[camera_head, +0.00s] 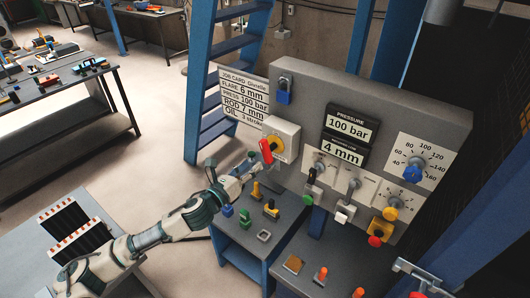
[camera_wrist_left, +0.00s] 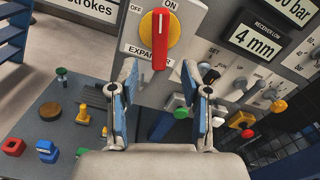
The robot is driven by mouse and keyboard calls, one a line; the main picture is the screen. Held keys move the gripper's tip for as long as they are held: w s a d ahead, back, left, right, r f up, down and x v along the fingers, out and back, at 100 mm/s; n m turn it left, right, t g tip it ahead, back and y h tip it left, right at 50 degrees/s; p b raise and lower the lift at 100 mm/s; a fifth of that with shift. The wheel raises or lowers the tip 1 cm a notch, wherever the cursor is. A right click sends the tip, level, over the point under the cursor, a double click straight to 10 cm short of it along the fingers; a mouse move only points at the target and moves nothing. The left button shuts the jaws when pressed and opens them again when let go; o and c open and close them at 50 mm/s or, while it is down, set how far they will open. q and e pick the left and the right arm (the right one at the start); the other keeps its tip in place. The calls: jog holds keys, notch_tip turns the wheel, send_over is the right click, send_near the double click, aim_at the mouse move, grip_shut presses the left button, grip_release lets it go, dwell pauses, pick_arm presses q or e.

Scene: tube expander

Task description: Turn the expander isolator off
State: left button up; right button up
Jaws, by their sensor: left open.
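The expander isolator is a yellow round dial with a red handle (camera_head: 266,151) on a white box on the grey panel. In the left wrist view the red handle (camera_wrist_left: 160,40) stands upright, its top by the ON mark, with OFF to its left. My left gripper (camera_head: 250,168) is close to the handle in the head view. In the left wrist view its two blue-padded fingers (camera_wrist_left: 158,78) are open and empty, with the handle above and between their tips. I cannot tell whether they touch it.
The grey panel (camera_head: 300,88) also carries pressure displays (camera_head: 348,124), a blue gauge knob (camera_head: 414,170) and smaller switches. Below the isolator, a small blue bench (camera_head: 228,245) holds several coloured blocks and fittings. A blue ladder (camera_head: 232,45) stands behind; open floor lies to the left.

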aim_at(264, 154)
pick_arm(q)
jog(key=x, duration=0.8)
jog(key=shift+w, duration=0.2)
grip_shut()
